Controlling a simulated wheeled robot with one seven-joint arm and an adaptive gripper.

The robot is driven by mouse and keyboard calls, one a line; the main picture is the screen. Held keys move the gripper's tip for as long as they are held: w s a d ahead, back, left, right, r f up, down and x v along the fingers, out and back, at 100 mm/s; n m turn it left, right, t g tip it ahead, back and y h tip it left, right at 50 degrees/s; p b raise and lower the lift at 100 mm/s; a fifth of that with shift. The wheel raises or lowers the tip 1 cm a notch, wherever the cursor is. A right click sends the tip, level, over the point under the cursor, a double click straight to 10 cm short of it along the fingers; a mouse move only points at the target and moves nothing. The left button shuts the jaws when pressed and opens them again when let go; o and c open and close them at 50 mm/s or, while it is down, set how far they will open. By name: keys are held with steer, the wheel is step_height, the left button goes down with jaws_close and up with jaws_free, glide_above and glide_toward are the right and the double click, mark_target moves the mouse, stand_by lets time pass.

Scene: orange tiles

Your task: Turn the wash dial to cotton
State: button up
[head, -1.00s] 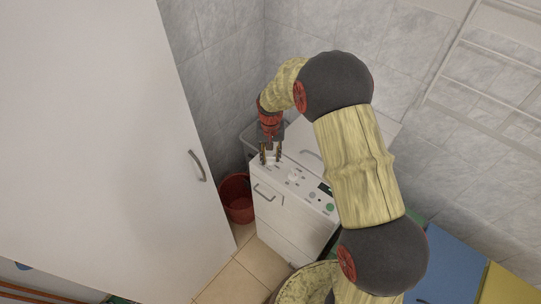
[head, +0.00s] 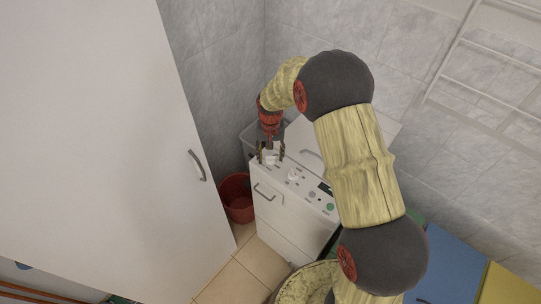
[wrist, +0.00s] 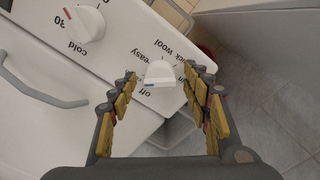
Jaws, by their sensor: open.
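The washing machine (head: 300,232) stands against the tiled wall, with its controls on the slanted top panel. In the wrist view, the white wash dial (wrist: 158,74) has a blue mark on its lower edge near the word "off". "Easy", "wool" and a partly hidden "quick" are printed around it; I cannot read "cotton". My gripper (head: 271,155) is open, and in the wrist view its two padded fingers (wrist: 160,84) stand on either side of the dial, with gaps showing. A second white dial (wrist: 86,22), with a red mark, sits by "30" and "cold".
A tall white cabinet door (head: 110,140) with a handle fills the left. A red bucket (head: 237,197) stands on the floor between it and the machine. A curved grey handle (wrist: 40,92) lies beside the dials. A white towel rail (head: 485,52) is on the right wall.

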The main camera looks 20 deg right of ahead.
mark_target(270, 156)
step_height(270, 156, up, 12)
stand_by(0.5)
stand_by(0.4)
steer(key=s+r+n+t+b, duration=0.1)
steer(key=s+r, duration=0.4)
steer(key=s, duration=0.5)
steer(key=s+r+n+t+b, duration=0.1)
steer(key=s+r+t, duration=0.1)
steer(key=s+r, duration=0.4)
steer(key=s+r+n+t, duration=0.1)
steer(key=s+r, duration=0.4)
steer(key=s, duration=0.9)
steer(key=shift+d+r+t+b, duration=0.2)
steer(key=shift+r+t+b, duration=0.2)
steer(key=shift+t, duration=0.4)
